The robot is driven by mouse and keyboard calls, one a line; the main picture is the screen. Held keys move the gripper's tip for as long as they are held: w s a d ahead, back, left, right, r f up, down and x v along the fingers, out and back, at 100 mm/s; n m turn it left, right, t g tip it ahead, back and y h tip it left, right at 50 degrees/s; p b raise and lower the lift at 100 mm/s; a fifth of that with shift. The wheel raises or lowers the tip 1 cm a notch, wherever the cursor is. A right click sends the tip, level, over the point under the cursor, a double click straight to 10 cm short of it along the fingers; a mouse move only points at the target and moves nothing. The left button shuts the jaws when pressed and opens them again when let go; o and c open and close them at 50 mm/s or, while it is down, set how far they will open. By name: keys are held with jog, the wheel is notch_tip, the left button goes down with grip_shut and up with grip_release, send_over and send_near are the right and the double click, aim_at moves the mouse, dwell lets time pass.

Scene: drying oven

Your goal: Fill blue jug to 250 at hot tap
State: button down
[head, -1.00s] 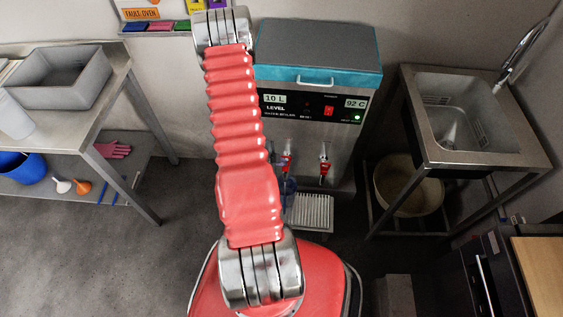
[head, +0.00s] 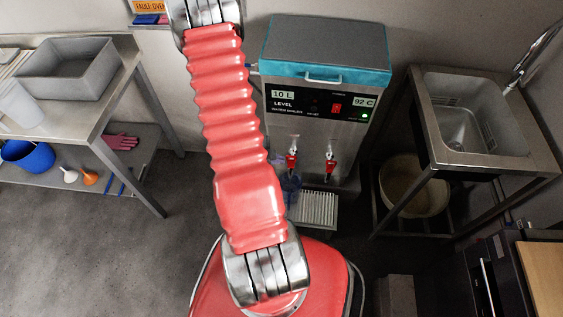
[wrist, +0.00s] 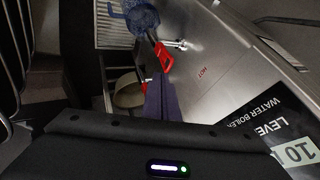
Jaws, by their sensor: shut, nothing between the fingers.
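The blue jug (head: 290,186) is see-through and stands at the drip tray (head: 316,207), below the left tap (head: 292,162) and partly behind my arm in the head view. In the wrist view the jug (wrist: 143,19) shows at the top, with its handle to the left over the grate. A red tap lever (wrist: 161,56) is just below it, and "HOT" is printed on the steel beside it. The jug's water level cannot be read. My gripper (wrist: 160,76) is shut and empty, apart from the jug. It is out of sight in the head view.
The water boiler (head: 325,68) reads 10 L and 92 C and has a second tap (head: 329,162) on the right. A sink stand (head: 440,130) with a tub (head: 410,190) below is at right. A bench with a grey bin (head: 68,68) is at left. Floor between is clear.

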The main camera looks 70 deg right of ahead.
jog(key=shift+w+a+r, duration=0.25)
jog(key=shift+r, duration=0.45)
jog(key=shift+w+a+r, duration=0.2)
jog(key=shift+w+r, duration=0.05)
jog(key=shift+r, duration=0.4)
jog(key=w+a+f+n+t+y, duration=0.2)
jog(key=w+a+f+n, duration=0.1)
jog(key=w+a, duration=0.1)
jog(key=w+a+r+n+t+y, duration=0.4)
jog(key=w+a+r+n+y, duration=0.1)
jog(key=w+a+r+n, duration=0.7)
jog(key=a+r+n+t, duration=0.1)
jog(key=a+r+n, duration=0.8)
jog(key=a+r, duration=0.3)
jog(key=a+r+n+t, duration=0.2)
jog(key=a+r+n, duration=0.6)
jog(key=r, duration=0.9)
jog(key=a, duration=0.3)
jog(key=shift+s+a+r+n+h, duration=0.15)
jog(key=shift+s+a+n+h, duration=0.15)
jog(key=shift+s+a+n, duration=0.1)
